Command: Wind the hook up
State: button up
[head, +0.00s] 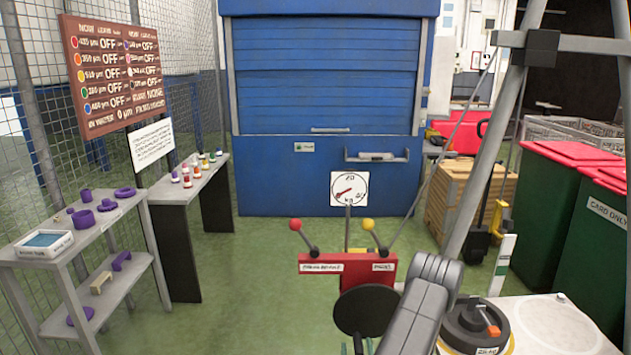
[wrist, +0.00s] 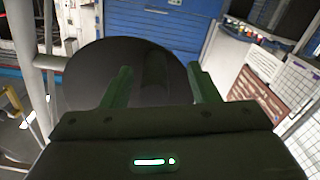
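A red control box (head: 347,269) stands in the middle of the head view, with a red-knobbed lever (head: 297,223) and a yellow-knobbed lever (head: 369,225), both tilted left. A white kg dial (head: 349,188) stands above it. A black disc (head: 366,310) is below the box; a large dark disc (wrist: 88,75) fills the middle of the wrist view, with a dark cylinder (wrist: 154,72) before it. My gripper (wrist: 162,84) has its green fingers apart, one on each side of that cylinder; I cannot tell if they touch it. I cannot clearly make out the hook.
A grey frame with a black head block (head: 527,46) and a thin cable rises at the right. Green bins with red lids (head: 590,150) stand far right. A black lidded object (head: 474,325) is front right. Shelves (head: 90,240) stand left. Green floor between is clear.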

jog(key=shift+d, duration=0.1)
jog(key=shift+s+d+f, duration=0.1)
jog(key=shift+s, duration=0.4)
jog(key=s+b, duration=0.2)
jog(key=s, duration=0.5)
dwell(0.4)
